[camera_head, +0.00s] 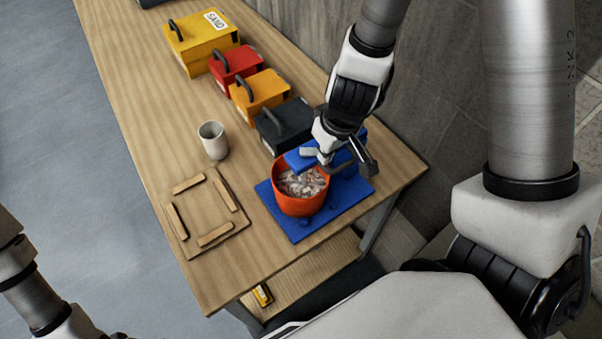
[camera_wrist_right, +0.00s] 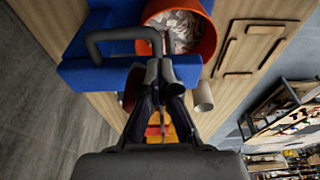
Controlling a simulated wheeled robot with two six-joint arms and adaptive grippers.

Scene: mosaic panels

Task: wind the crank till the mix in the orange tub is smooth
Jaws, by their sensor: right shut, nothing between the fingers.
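The orange tub (camera_head: 293,207) stands on a blue base (camera_head: 268,196), under the blue mixer body (camera_head: 300,160). The mix (camera_head: 302,183) in it looks lumpy and streaky, pale grey-white with darker patches; the tub also shows in the right wrist view (camera_wrist_right: 210,40). The crank is a dark bent bar (camera_wrist_right: 120,34) beside the blue body. My right gripper (camera_wrist_right: 159,66) is shut and empty, its fingertips close to the crank's end; I cannot tell if they touch. In the head view, my right arm reaches down over the mixer. My left forearm shows at the lower left, its gripper out of view.
A grey cup (camera_head: 213,141) and a wooden board with loose strips (camera_head: 207,216) are left of the tub. Yellow (camera_head: 200,45), red (camera_head: 236,67), orange (camera_head: 260,94) and dark (camera_head: 284,125) handled boxes line the wall side. The table's left part is clear.

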